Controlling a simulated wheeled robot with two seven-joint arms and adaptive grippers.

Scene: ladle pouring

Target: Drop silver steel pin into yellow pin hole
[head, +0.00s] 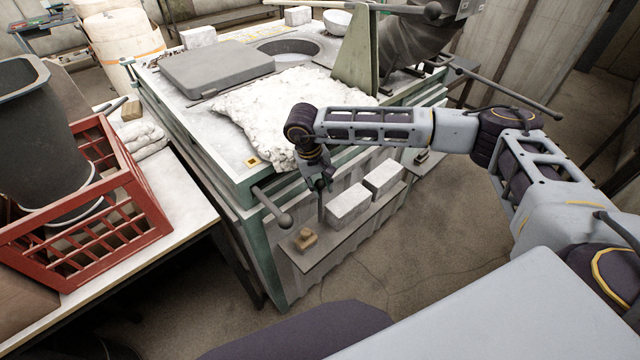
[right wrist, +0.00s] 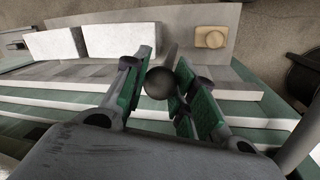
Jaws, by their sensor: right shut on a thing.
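My right gripper (head: 319,183) points down past the front edge of the workbench, above the shelf. It is shut on the silver steel pin (head: 321,207), which hangs thin and roughly upright below the fingers. In the right wrist view, a dark round ball (right wrist: 159,83) sits between the green-padded fingers; it seems to be the pin's top end. The yellow pin hole (head: 251,162) is a small yellow-bordered square with a dark middle at the bench's near corner, left of the gripper. My left gripper is not in view.
A ball-ended lever (head: 284,219) sticks out from the bench between the hole and the gripper. White bricks (head: 348,204) and a tan block (head: 306,238) lie on the front shelf. A red crate (head: 110,215) stands left.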

